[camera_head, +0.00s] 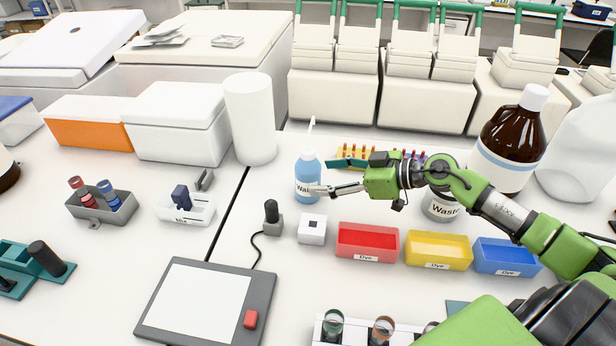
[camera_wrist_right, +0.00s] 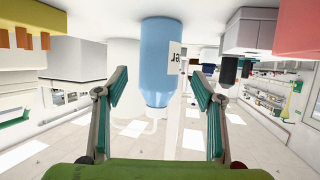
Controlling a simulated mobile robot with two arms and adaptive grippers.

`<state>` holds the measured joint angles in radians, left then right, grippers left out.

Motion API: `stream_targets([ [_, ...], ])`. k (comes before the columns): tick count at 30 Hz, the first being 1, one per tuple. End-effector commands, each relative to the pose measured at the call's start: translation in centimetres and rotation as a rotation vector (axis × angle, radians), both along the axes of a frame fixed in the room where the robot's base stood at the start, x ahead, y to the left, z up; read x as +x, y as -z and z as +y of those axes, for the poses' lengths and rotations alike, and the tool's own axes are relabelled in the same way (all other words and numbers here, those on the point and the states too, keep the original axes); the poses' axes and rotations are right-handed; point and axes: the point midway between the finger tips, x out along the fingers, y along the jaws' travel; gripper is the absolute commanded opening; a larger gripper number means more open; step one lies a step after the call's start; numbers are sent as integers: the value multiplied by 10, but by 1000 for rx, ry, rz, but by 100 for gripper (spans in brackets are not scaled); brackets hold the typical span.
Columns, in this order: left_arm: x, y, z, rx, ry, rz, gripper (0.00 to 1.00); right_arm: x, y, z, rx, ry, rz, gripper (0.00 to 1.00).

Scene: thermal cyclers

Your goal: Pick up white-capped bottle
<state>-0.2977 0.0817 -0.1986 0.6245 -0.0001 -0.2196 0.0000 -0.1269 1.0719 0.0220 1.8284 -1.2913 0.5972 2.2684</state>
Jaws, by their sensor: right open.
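A blue bottle (camera_head: 307,178) with a pale nozzle and a partly hidden label stands upright on the bench in the head view. It also shows upside down in the right wrist view (camera_wrist_right: 168,60). A brown bottle (camera_head: 507,135) with a white cap (camera_head: 534,97) stands at the right, behind my right arm. My right gripper (camera_head: 338,177) is open and level, pointing left at the blue bottle. In the wrist view its fingers (camera_wrist_right: 159,75) are spread, with the bottle in front of the gap; contact cannot be told. My left gripper is out of view.
Red (camera_head: 366,242), yellow (camera_head: 438,250) and blue (camera_head: 506,257) dye trays stand in front of the gripper. A tube rack (camera_head: 352,152) and a jar labelled Waste (camera_head: 440,206) are close to my arm. A white cylinder (camera_head: 250,118) stands behind left of the blue bottle.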

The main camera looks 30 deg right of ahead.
Motion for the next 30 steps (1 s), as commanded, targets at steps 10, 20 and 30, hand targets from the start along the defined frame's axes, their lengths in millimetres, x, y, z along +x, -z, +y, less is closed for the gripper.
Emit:
stream_targets([
  [10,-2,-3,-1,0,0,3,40,14,5,10,2,-1,-2,62],
  [20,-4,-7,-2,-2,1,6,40,41,21,30,1,-2,-2,62],
  [30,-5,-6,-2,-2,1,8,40,43,23,32,-2,-2,0,50],
])
